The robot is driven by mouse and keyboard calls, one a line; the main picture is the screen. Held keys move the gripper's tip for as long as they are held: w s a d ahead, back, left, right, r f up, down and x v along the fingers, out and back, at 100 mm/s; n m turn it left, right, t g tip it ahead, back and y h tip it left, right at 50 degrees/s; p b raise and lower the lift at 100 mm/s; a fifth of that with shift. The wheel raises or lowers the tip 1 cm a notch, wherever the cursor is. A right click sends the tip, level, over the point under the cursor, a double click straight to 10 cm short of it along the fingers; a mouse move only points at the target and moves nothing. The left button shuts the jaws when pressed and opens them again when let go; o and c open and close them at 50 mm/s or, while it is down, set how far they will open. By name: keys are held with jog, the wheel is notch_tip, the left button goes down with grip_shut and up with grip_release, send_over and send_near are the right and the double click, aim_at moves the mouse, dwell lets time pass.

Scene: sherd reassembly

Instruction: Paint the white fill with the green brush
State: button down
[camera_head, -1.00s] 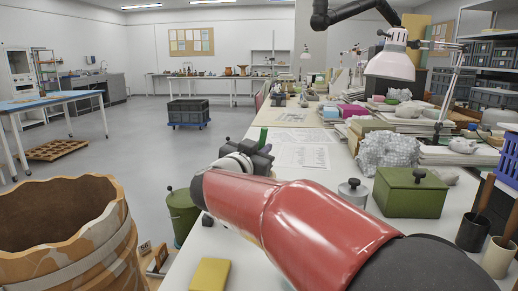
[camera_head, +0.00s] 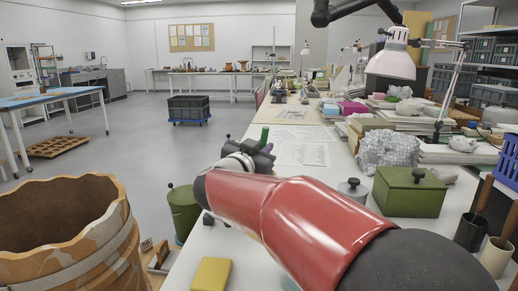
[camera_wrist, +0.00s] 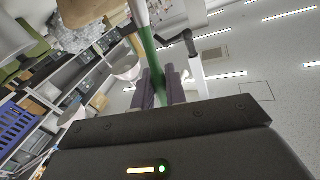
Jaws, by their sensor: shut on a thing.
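The green brush (camera_wrist: 152,55) is held upright between the two dark finger pads of my gripper (camera_wrist: 160,88) in the wrist view. A pale section of it runs out of the top of that view, and its bristles cannot be made out. In the head view my gripper (camera_head: 248,158) is mostly hidden behind my red arm link, with a bit of green showing above it. A large brown vessel (camera_head: 60,215) with a jagged rim stands at the lower left, apart from my gripper. Pale patches and a whitish band (camera_head: 75,268) cross its wall; which part is the white fill is unclear.
A yellow block (camera_head: 211,274) lies on the white table in front. A green box (camera_head: 410,192), a lidded grey pot (camera_head: 353,190) and dark and cream cups with handles (camera_head: 470,232) stand right. A lamp (camera_head: 392,62) hangs over the back. A green bin (camera_head: 184,210) stands left of the table.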

jog(key=shift+r+p, duration=1.2)
jog(key=shift+r, duration=1.8)
jog(key=d+r, duration=0.2)
jog(key=d, duration=0.5)
